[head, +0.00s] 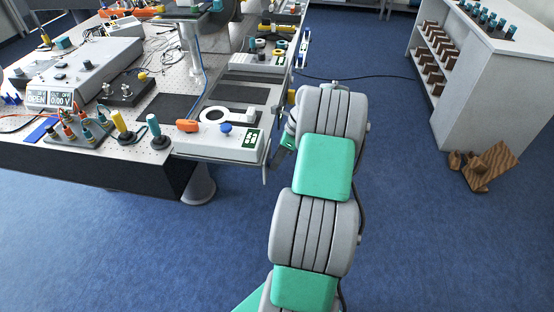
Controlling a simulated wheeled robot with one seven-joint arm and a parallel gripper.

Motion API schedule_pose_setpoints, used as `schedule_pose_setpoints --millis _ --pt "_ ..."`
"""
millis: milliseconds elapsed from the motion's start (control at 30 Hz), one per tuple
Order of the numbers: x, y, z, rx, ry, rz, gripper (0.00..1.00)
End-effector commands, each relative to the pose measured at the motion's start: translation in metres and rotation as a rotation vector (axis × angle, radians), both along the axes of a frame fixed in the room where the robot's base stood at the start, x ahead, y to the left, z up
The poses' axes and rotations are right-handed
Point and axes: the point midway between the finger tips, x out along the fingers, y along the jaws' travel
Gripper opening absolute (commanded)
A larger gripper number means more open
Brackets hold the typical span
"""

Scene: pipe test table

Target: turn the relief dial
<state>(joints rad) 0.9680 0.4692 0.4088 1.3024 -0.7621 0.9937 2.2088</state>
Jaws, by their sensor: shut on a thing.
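I cannot tell for sure which part is the relief dial.
The perforated table (150,170) holds a meter box (85,65), a block with several coloured plugs (80,130), and yellow and teal-capped posts. A white shelf (490,90) with brown blocks stands at right, with brown pieces (490,165) on the floor. Blue floor is open between.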

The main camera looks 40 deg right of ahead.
Motion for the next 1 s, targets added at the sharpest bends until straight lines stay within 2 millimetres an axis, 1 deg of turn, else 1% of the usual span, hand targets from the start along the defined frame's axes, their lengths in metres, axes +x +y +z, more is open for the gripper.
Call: schedule_pose_setpoints --millis 33,200,667,867,1000 --pt "-0.0001 -0.0002 0.0001 0.0 0.0 0.0 0.13" --pt "0.0 -0.0003 0.0002 -0.001 -0.001 0.0 0.0" --pt "-0.0004 0.0004 -0.0004 -0.03 -0.023 -0.002 0.0" --pt "-0.0017 0.0022 -0.0021 -0.108 -0.083 -0.003 0.0" --pt "-0.003 0.0037 -0.0029 -0.194 -0.149 -0.003 0.0"
